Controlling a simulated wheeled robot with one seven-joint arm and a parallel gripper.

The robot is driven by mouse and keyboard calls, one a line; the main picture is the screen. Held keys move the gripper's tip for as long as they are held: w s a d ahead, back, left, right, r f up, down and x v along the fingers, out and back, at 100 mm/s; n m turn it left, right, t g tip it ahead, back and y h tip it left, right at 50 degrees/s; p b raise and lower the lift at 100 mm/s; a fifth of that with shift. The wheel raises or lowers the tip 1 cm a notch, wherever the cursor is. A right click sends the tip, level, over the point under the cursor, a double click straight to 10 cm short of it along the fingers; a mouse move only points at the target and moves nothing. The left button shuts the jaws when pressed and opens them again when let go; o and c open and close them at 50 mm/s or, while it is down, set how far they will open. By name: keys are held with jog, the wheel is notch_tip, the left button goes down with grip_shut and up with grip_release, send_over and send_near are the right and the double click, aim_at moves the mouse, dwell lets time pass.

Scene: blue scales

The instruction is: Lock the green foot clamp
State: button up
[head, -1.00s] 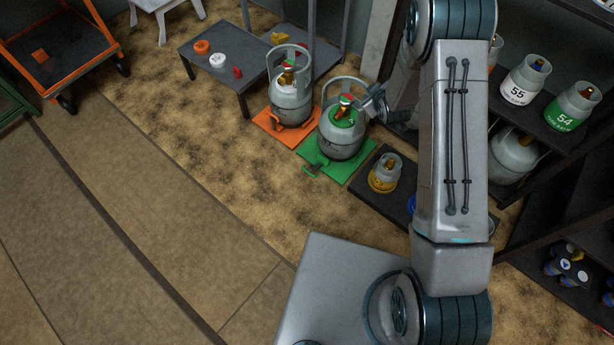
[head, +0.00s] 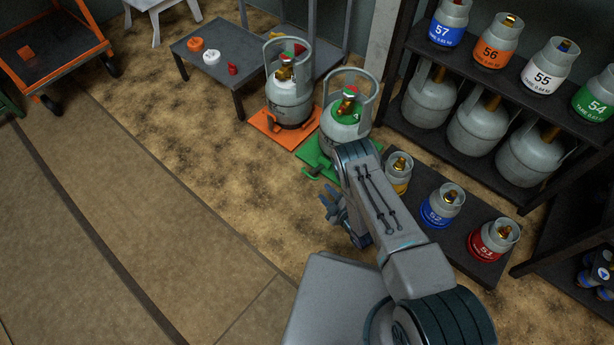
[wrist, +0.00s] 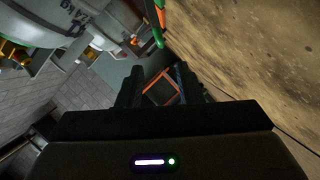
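The green scale (head: 313,153) lies on the floor with a grey gas cylinder (head: 344,118) on it. The green foot clamp (head: 311,174) sticks out at the scale's front edge, partly hidden by my arm. A green bar end also shows at the top of the wrist view (wrist: 157,37); I cannot tell for sure that it is the clamp. My gripper (head: 329,203) is in front of the green scale, a little to the right of and nearer than the clamp, apart from it. In the wrist view its two fingers (wrist: 157,88) stand apart with nothing between them.
An orange scale (head: 265,125) with another cylinder (head: 290,98) stands just left. A dark platform (head: 465,255) with small cylinders and a cylinder shelf (head: 460,95) are at right. A low grey table (head: 230,70) is behind.

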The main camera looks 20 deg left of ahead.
aim_at(308, 174)
jog(key=b+x, duration=0.6)
jog(key=x, duration=0.6)
jog(key=shift+w+a+f, duration=0.15)
jog(key=shift+a+f, duration=0.05)
jog(key=shift+a, duration=0.15)
jog(key=shift+w+a, duration=0.3)
jog(key=shift+a, duration=0.05)
grip_shut()
